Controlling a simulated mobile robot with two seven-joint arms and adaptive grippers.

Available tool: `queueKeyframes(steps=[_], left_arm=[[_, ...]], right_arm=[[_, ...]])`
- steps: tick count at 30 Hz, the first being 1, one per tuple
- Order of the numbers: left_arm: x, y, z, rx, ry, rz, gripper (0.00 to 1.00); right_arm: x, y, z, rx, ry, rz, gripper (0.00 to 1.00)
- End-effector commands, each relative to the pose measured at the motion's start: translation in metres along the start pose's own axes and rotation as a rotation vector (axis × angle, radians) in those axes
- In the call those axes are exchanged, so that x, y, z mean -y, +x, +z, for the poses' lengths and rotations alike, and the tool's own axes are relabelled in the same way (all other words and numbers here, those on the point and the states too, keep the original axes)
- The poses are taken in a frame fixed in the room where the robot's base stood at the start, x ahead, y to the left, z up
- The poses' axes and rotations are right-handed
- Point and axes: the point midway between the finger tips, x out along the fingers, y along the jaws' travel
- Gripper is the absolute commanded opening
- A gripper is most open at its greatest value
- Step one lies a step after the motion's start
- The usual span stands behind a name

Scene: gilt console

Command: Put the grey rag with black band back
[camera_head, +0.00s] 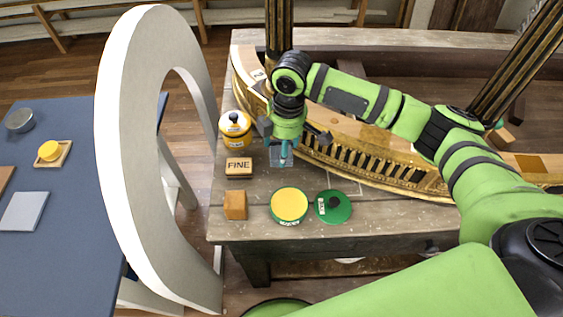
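My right gripper (283,152) comes in from the right and points down over the wooden worktop, between the gilt curved piece and the row of small items. A small grey patch (280,161) lies directly below its fingertips; it may be the grey rag, but no black band can be made out and the fingers cover part of it. I cannot tell whether the fingers touch or hold it, or how far apart they are. My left gripper is not in view.
On the worktop (345,228) are a yellow jar (235,130), a FINE block (238,167), an orange-brown block (235,205), a yellow-topped tin (289,204) and a green lid (333,206). A white arch (120,150) stands left, before a blue table (60,270) with a grey square (24,211).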

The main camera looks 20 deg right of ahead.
Motion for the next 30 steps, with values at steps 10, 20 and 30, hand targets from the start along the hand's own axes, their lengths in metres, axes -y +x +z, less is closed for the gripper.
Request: queueKeyframes(steps=[10,20,30], left_arm=[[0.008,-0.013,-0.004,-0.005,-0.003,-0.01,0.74],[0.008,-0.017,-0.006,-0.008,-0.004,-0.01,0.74],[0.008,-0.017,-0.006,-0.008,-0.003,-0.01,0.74]], right_arm=[[0.001,0.043,0.004,0.001,0.002,-0.002,0.33],[0.0,0.069,0.006,0.0,0.002,0.002,0.33],[0.0,0.071,0.006,-0.001,0.002,0.001,0.74]])
